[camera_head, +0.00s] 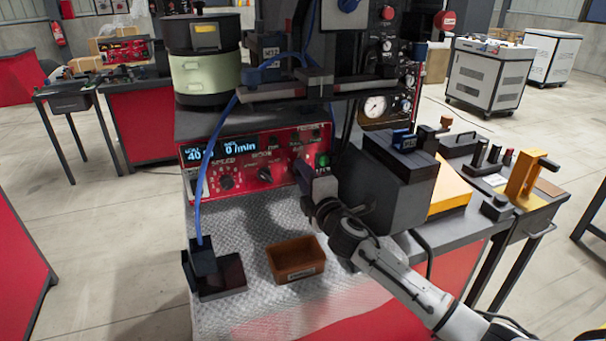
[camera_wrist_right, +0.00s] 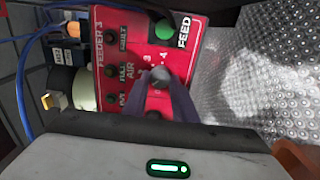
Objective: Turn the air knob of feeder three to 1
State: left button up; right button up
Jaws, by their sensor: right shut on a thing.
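The red control panel (camera_head: 225,158) of the feeder stands at the back of the metal bench. In the right wrist view the panel (camera_wrist_right: 118,85) is turned sideways and reads FEEDER 3. The grey air knob (camera_wrist_right: 160,78) sits there beside the word AIR, with small scale digits around it. My right gripper (camera_wrist_right: 163,82) is shut on this knob, with a dark purple finger on each side. The knob's exact setting cannot be read. In the head view my right gripper (camera_head: 313,172) is at the panel's right end and hides the knob. My left gripper is not in view.
A green feed button (camera_wrist_right: 165,28) is close to the fingers, also seen in the head view (camera_head: 322,160). A brown bin (camera_head: 296,275) and a black block (camera_head: 222,277) with a blue hose stand on the bench. A dark box (camera_head: 385,195) is right of my gripper.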

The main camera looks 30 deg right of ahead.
jog(key=o, duration=1)
jog(key=shift+o, duration=0.2)
jog(key=v, duration=1)
jog(key=shift+b, duration=0.4)
jog(key=shift+s+a, duration=0.1)
jog(key=shift+a, duration=0.05)
